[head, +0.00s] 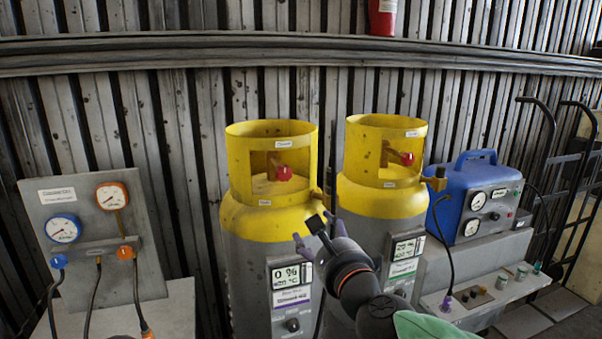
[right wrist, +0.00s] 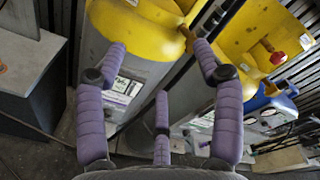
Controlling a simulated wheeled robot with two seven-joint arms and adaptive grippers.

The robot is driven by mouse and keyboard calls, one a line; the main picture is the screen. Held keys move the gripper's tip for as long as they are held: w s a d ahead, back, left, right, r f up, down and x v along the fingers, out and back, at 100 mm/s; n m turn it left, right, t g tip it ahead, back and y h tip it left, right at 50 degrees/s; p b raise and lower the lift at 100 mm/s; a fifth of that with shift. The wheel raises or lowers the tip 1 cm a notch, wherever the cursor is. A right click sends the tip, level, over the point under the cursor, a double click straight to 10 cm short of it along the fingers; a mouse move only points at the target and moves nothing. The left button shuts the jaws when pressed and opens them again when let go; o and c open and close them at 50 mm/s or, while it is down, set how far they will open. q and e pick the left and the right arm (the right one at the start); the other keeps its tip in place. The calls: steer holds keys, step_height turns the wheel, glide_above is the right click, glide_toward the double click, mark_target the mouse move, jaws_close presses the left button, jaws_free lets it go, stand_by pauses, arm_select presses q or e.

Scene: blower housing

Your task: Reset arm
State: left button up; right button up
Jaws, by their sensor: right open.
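My right arm comes in from the bottom right of the head view. Its gripper (head: 315,234) is in front of the two tanks, near the gap between them. In the right wrist view the purple fingers (right wrist: 160,62) are spread apart with nothing between them. The left tank (head: 268,225) has a yellow top, a grey body, a red valve knob and a display reading 0 %. The right tank (head: 382,200) is alike, and my arm partly hides its body. Both tanks also show beyond the fingers in the right wrist view. My left gripper is not in view.
A gauge panel (head: 90,205) with blue and orange gauges and hoses stands at the left. A blue machine (head: 475,200) with gauges sits at the right, beside a hand truck (head: 565,185). A ribbed metal wall (head: 180,150) closes off the back.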

steer(key=w+d+f+n+g+h+p, duration=0.15)
steer(key=f+n+g, duration=0.3)
steer(key=f, duration=1.45)
steer(key=w+d+f+n+g+h, duration=0.1)
steer(key=d+f+n+g, duration=0.3)
steer(key=f, duration=1.5)
steer(key=s+d+f+n+g, duration=0.1)
steer(key=s+f+n+g, duration=0.15)
steer(key=s+f, duration=0.5)
steer(key=s+f+n+g, duration=0.1)
steer(key=s+f+n, duration=0.25)
steer(key=f, duration=0.65)
steer(key=s+f+n+g, duration=0.1)
steer(key=s+f, duration=0.3)
steer(key=s, duration=0.4)
steer(key=s+f+n+g+y+p, duration=0.1)
steer(key=s+f+n+g, duration=0.1)
steer(key=s+f, duration=0.3)
steer(key=s+g, duration=0.1)
steer(key=s, duration=0.2)
